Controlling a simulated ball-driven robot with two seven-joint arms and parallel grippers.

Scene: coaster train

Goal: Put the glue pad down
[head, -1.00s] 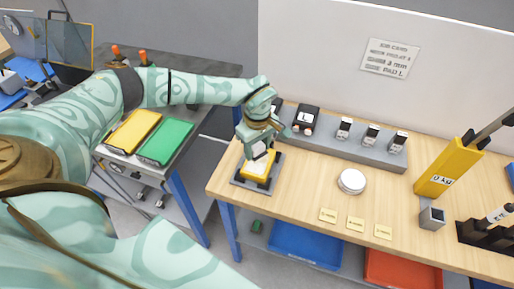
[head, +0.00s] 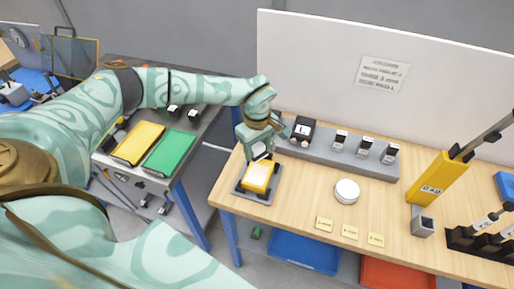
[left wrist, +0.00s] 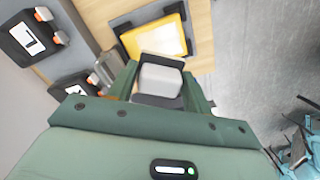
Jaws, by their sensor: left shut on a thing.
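My left gripper (head: 261,153) is over the left end of the wooden table. In the left wrist view its fingers (left wrist: 160,84) are shut on a pale grey block with dark edges, which I take to be the glue pad (left wrist: 160,77). Just past it lies a yellow plate (left wrist: 150,40) in a dark holder (left wrist: 122,24). In the head view the yellow plate (head: 248,184) sits in the dark holder (head: 263,199) below the gripper. I cannot tell whether the pad touches the plate. My right gripper is not in view.
A grey rack (head: 375,167) with small black blocks runs along the white back panel (head: 320,60). A white round tub (head: 346,191), yellow cards (head: 350,232) and a yellow lever device (head: 440,176) stand to the right. The table between holder and tub is clear.

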